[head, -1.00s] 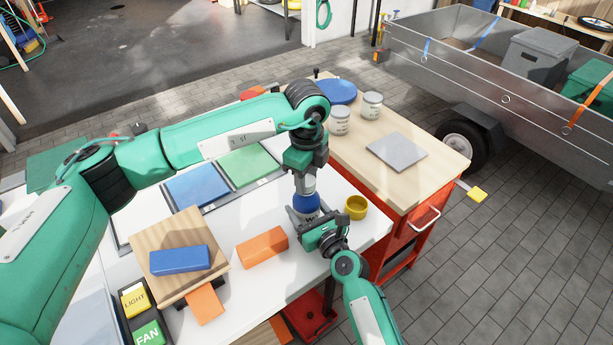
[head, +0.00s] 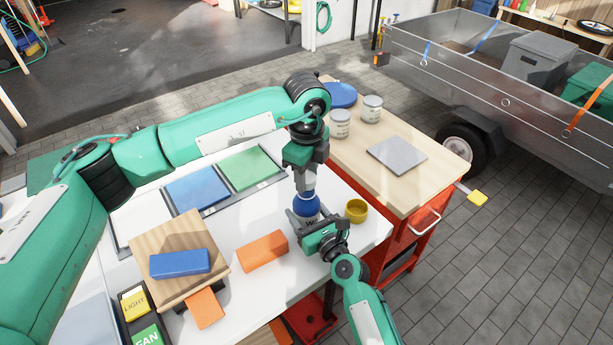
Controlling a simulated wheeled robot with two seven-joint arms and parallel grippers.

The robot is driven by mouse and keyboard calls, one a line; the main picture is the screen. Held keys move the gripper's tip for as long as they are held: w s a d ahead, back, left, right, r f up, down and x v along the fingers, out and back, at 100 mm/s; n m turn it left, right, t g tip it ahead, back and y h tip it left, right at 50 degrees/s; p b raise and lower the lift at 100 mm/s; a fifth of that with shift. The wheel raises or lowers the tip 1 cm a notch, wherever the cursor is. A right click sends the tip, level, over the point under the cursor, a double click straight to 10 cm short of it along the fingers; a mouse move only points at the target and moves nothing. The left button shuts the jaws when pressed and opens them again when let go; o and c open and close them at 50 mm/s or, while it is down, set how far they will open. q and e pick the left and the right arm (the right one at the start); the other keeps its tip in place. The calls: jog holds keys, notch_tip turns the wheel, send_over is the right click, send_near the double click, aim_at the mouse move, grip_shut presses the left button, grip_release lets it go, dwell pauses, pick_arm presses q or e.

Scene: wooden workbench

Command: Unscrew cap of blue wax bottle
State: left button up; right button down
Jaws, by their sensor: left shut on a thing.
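The blue wax bottle (head: 307,206) stands upright near the right end of the white worktop. My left gripper (head: 307,187) comes down on it from above and is shut on its cap, which is mostly hidden by the fingers. My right gripper (head: 308,221) reaches in from the front with its fingers around the bottle's body, low down, and looks shut on it. The lower part of the bottle is largely hidden behind the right gripper.
A yellow cup (head: 356,211) stands just right of the bottle. An orange block (head: 263,251) lies to the left, by a wooden stand (head: 207,232) with a blue block (head: 180,263). Behind are blue and green trays and a red cart with tins (head: 372,109).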

pick_arm(q)
jog(key=shift+r, duration=0.1)
jog(key=shift+r, duration=2)
pick_arm(e)
jog(key=shift+c, duration=1.5)
grip_release()
pick_arm(q)
jog(key=shift+f+b, duration=0.35)
jog(key=shift+f, duration=0.05)
pick_arm(e)
jog(key=v, duration=1.2)
